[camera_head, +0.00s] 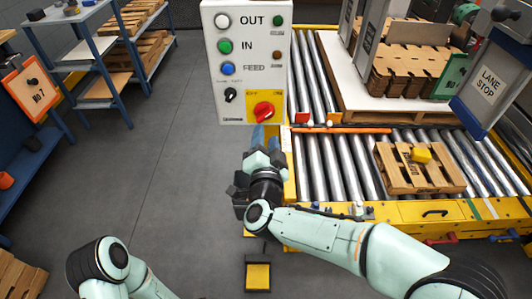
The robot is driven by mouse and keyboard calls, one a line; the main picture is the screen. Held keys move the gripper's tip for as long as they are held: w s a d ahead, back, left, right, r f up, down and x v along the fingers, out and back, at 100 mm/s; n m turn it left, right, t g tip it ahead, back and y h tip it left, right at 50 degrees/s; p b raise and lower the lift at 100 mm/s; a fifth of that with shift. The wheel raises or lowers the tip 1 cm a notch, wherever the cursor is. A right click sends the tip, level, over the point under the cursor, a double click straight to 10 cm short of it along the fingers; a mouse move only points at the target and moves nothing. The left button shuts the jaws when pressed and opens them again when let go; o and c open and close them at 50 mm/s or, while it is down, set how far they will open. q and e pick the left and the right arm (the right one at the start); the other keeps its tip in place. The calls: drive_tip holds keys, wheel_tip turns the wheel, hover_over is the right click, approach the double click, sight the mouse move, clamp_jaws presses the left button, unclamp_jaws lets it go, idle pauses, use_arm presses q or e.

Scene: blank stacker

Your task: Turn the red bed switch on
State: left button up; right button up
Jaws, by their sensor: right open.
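The red bed switch (263,111) is a red rotary knob on a yellow plate at the lower right of the white control panel (246,84). Small lettering stands above it on both sides, too small to read surely; I cannot tell its setting. My right gripper (259,150) is just below the panel, under the red switch in the picture, apart from the knob as far as I can see. It is open, with nothing seen in it. Its fingers are partly hidden by its own dark wrist. My left arm shows at the lower left; its gripper is out of view.
The panel also has white, green and blue buttons and a small black knob (230,95). A roller conveyor (352,165) on a yellow frame lies to the right, with a wooden pallet (395,181). Floor at left is clear.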

drive_tip(key=shift+s, duration=2.75)
